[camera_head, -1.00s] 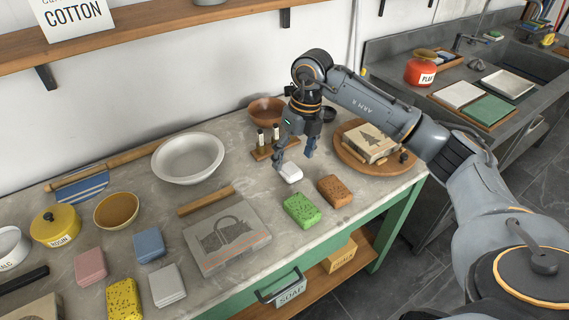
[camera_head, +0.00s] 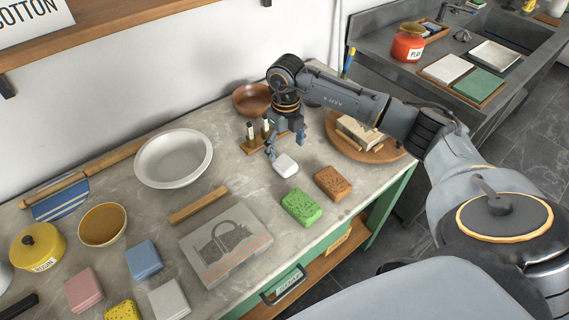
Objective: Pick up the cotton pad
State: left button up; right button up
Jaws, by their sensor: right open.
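A small white pad (camera_head: 286,165), which looks like the cotton pad, lies on the stone worktop (camera_head: 255,190) in front of the rack with small bottles. My right gripper (camera_head: 286,146) points down just behind and above the pad. Its fingers are apart with nothing between them. The left finger comes close to the pad's back left edge; I cannot tell whether it touches. My left gripper is out of view.
A green sponge (camera_head: 301,207) and a brown sponge (camera_head: 333,183) lie in front of the pad. The bottle rack (camera_head: 252,147) stands close left of the gripper, a brown bowl (camera_head: 252,99) behind. A round wooden board (camera_head: 378,154) holding a block is at right.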

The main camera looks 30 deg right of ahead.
aim_at(284, 162)
jog(key=f, duration=0.1)
jog(key=f+p, duration=0.2)
jog(key=f, duration=0.1)
jog(key=shift+a, duration=0.3)
jog(key=shift+f, duration=0.65)
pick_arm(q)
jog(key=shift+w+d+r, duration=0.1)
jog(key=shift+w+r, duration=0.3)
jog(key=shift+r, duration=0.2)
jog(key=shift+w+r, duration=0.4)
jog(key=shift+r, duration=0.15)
pick_arm(e)
jog(key=c, duration=1)
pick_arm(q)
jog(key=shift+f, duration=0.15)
pick_arm(e)
jog(key=shift+r, duration=0.2)
